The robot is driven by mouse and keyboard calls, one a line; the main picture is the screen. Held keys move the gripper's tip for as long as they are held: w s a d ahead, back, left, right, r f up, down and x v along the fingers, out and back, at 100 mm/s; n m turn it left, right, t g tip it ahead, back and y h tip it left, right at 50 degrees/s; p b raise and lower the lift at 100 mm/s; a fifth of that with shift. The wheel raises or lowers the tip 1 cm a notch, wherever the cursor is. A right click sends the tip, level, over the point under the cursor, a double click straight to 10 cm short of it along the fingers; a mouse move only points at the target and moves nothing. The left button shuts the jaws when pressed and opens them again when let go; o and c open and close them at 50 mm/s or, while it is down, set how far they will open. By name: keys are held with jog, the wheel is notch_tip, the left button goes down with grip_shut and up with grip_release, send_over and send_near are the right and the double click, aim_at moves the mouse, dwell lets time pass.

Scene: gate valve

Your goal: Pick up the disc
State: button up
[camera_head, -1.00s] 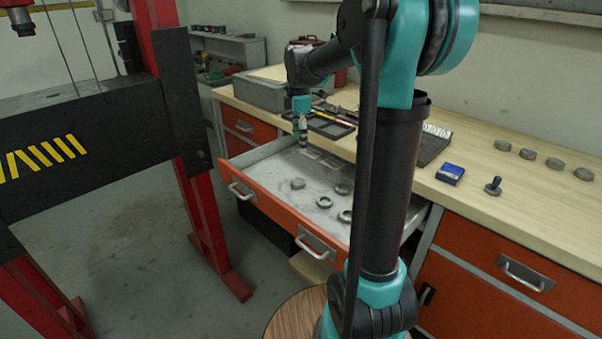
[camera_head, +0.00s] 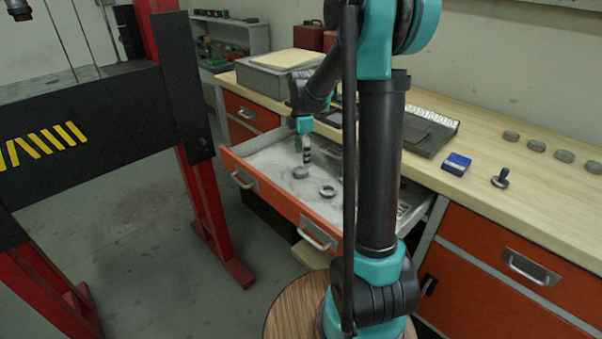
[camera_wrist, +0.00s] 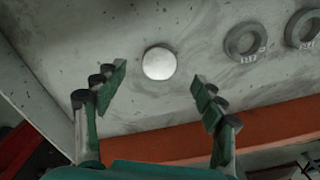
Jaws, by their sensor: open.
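A round, pale disc (camera_wrist: 159,63) lies flat on the grey drawer floor in the wrist view, a little beyond and between my fingertips. It looks like the grey disc (camera_head: 300,173) in the open drawer in the head view. My gripper (camera_wrist: 158,82) is open and empty, with one finger on each side below the disc in the picture. In the head view my gripper (camera_head: 306,157) points down over the drawer, just above the disc. I cannot tell the exact height gap.
A ring (camera_head: 327,191) lies right of the disc; the wrist view shows two rings (camera_wrist: 245,41) at upper right. The orange drawer front (camera_head: 290,207) and drawer walls bound the space. The worktop (camera_head: 480,180) behind holds a blue box (camera_head: 456,163) and several grey discs.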

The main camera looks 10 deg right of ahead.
aim_at(300, 170)
jog(key=shift+a+f, duration=0.2)
jog(key=shift+f, duration=1.15)
jog(key=shift+a+f, duration=0.15)
jog(key=shift+f, duration=1.15)
jog(key=shift+c, duration=0.2)
jog(key=c, duration=1.5)
jog(key=shift+r, duration=0.1)
jog(key=shift+c, duration=0.2)
